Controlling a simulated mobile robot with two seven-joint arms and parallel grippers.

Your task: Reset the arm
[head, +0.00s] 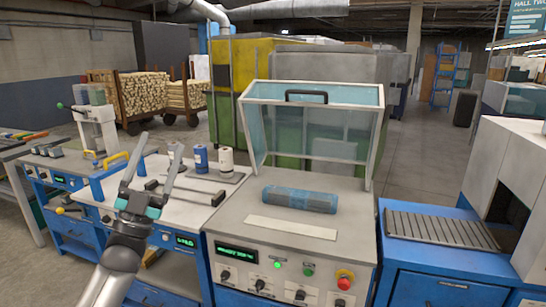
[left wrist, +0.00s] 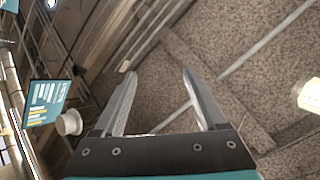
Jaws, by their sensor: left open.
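My left arm (head: 122,250) comes up from the bottom left in the head view. Its left gripper (head: 160,141) is raised in front of the white-topped bench, fingers pointing up and apart, with nothing between them. In the left wrist view the two fingers of the left gripper (left wrist: 158,74) are spread and empty, with ceiling and beams behind them. My right arm and gripper do not show in either view.
A machine with a raised clear hood (head: 313,95) and a blue roll (head: 299,199) stands right of the gripper. A blue can (head: 201,158) and a white can (head: 226,161) stand behind it. A ribbed conveyor (head: 440,229) is at right.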

